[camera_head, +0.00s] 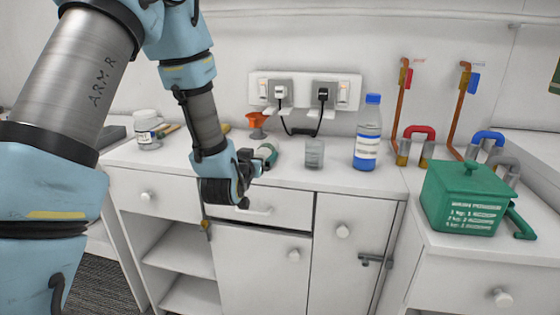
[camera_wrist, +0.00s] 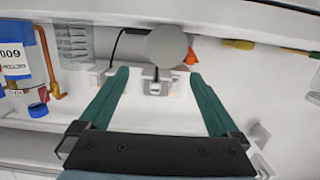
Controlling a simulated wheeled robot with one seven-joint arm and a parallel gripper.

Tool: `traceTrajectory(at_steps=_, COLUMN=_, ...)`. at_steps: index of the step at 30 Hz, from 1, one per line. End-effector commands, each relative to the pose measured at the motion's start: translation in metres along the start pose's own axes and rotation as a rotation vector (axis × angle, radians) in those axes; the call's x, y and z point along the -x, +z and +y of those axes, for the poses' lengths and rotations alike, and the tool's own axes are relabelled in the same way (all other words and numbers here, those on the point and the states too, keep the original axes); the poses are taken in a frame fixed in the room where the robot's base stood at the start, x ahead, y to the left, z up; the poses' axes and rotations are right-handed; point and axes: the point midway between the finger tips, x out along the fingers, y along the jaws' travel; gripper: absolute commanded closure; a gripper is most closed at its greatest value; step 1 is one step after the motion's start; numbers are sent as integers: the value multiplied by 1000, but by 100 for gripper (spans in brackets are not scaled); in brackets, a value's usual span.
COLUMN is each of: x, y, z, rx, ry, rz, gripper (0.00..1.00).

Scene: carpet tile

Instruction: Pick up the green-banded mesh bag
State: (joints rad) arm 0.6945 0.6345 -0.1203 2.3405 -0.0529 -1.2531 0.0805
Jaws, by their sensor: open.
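A small green and pale thing (camera_head: 267,152) lies on the counter just beyond my gripper (camera_head: 256,166) in the head view. It may be the green-banded mesh bag; it is partly hidden, and I cannot make out any mesh. In the wrist view a pale grey disc with a grey rounded body (camera_wrist: 166,46) shows between and beyond the fingers, with no green band visible on it. My gripper (camera_wrist: 160,85) is open, its two teal fingers apart with nothing held between them. It is low over the counter's front edge.
A clear cup (camera_head: 314,153) and a blue-capped bottle (camera_head: 368,133) stand to the right. An orange funnel-like thing (camera_head: 257,124) is behind, below wall sockets (camera_head: 305,92). A white jar (camera_head: 147,129) stands left. A green box (camera_head: 465,199) sits on the right counter.

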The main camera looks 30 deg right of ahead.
Motion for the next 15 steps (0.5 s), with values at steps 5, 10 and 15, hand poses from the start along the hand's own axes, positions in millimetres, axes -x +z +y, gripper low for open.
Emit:
traceTrajectory(at_steps=5, x=-27, y=-3, z=0, rx=0, ry=-1, rz=3, gripper=2)
traceTrajectory(at_steps=10, x=-47, y=-2, z=-1, rx=0, ry=-1, rz=2, gripper=2)
traceTrajectory(at_steps=15, x=-57, y=-2, z=-2, rx=0, ry=-2, rz=1, gripper=2)
